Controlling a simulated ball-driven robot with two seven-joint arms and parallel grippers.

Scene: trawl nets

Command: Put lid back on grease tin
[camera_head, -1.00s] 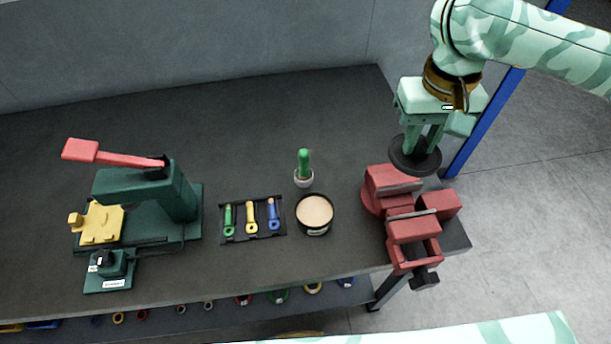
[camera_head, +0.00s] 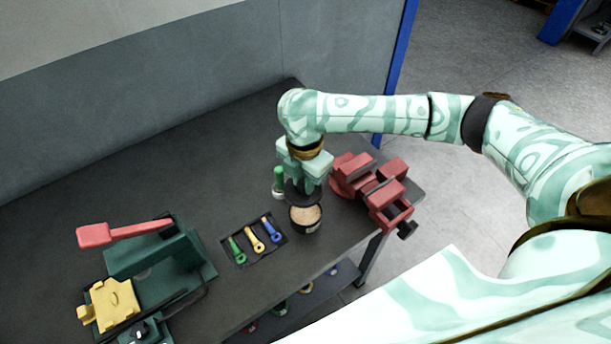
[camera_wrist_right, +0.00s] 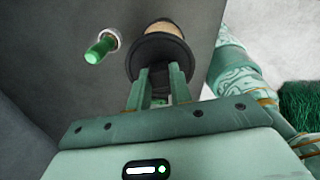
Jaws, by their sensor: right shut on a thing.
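The grease tin (camera_head: 306,229) is a round black tin with pale tan grease, standing open on the dark bench. My right gripper (camera_head: 304,186) is shut on the black round lid (camera_head: 291,196), just behind the tin. The lid overlaps the tin's far edge in the head view; I cannot tell whether they touch. In the right wrist view, the gripper (camera_wrist_right: 161,75) holds the lid (camera_wrist_right: 148,52), with the tan grease of the tin (camera_wrist_right: 167,27) showing just beyond it. My left gripper is not in view.
A tool tray (camera_head: 239,262) lies left of the tin. A red vise (camera_head: 380,190) stands right, and a green press (camera_head: 160,250) far left. The bench behind is clear.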

